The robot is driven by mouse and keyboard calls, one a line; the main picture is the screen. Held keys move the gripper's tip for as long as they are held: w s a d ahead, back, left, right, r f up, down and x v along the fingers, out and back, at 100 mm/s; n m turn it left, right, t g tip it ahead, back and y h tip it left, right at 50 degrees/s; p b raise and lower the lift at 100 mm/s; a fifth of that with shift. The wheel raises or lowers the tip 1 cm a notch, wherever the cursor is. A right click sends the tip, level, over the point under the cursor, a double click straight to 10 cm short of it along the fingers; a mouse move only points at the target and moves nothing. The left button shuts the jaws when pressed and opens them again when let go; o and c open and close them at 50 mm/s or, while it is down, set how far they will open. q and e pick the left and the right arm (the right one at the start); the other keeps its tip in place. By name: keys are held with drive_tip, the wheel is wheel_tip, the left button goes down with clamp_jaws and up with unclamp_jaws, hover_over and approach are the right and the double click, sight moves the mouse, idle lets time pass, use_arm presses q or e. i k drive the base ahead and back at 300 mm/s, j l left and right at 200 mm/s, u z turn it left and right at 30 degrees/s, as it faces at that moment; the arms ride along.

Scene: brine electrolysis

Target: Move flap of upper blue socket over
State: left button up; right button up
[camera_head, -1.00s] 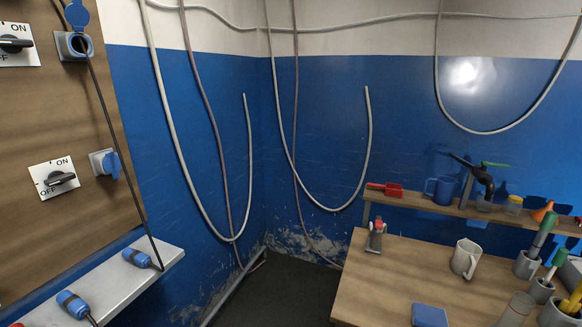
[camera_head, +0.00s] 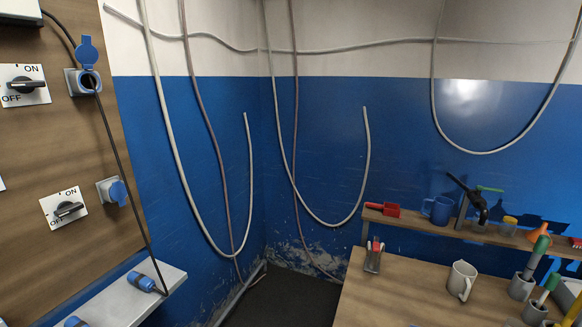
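The upper blue socket (camera_head: 84,84) is on the wooden panel at the upper left. Its blue flap (camera_head: 87,50) stands up, above the socket opening. A lower socket (camera_head: 112,191) with a blue flap sits further down the panel. Neither of my grippers is in view.
Two ON/OFF switches, an upper one (camera_head: 25,85) and a lower one (camera_head: 64,208), are on the panel. The shelf (camera_head: 150,305) juts out below. Hoses hang on the blue wall.

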sight(85, 53)
drive_tip(key=u, duration=1.25)
